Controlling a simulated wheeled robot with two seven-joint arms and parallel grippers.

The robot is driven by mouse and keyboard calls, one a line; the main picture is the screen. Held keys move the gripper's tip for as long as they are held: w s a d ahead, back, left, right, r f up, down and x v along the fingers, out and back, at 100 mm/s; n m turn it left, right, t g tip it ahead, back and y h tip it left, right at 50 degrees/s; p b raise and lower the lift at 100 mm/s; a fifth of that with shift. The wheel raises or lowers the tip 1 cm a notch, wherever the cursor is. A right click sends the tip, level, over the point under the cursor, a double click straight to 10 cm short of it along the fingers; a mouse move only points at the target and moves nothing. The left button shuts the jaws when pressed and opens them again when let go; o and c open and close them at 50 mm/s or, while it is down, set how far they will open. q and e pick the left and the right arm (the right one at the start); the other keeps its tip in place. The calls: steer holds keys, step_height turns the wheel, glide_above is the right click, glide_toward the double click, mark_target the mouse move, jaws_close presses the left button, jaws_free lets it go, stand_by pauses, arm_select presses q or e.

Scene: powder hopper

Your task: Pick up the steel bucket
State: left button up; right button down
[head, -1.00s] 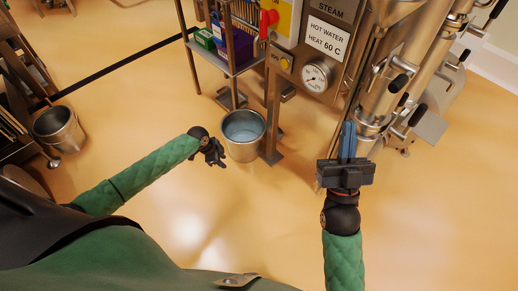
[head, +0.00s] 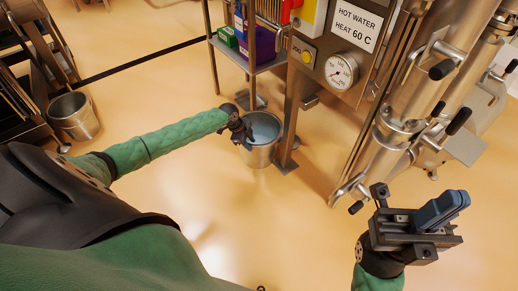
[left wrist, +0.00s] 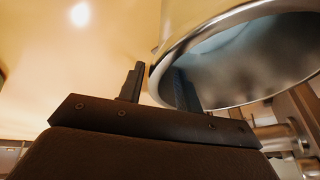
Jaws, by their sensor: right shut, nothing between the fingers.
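A round steel bucket (head: 262,152) with a bluish-looking inside stands on the floor beside the hot water machine. My left gripper (head: 243,137) is at its near left rim. In the left wrist view the bucket (left wrist: 245,60) fills the upper right. The left fingers (left wrist: 158,88) are apart, one outside the bucket wall and one over its inside, with the rim between them. I cannot tell whether either touches the wall. My right gripper (head: 445,208) is shut and empty, its blue fingers together, well right of the bucket.
Another steel bucket (head: 74,117) stands at the far left by a dark rack. A shelf trolley (head: 255,65) with green and purple boxes stands behind the bucket. The hot water machine (head: 335,50) and its steel pipes rise to the right. The floor (head: 240,220) in front is clear.

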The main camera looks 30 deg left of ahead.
mark_target(254, 154)
arm_select(q)
steer(key=b+x, duration=0.2)
steer(key=x, duration=0.2)
steer(key=shift+a+f, duration=0.15)
steer(key=shift+a, duration=0.05)
steer(key=shift+w+d+f, duration=0.15)
steer(key=shift+f, duration=0.25)
jaws_close()
steer(key=shift+r, duration=0.1)
stand_by(0.8)
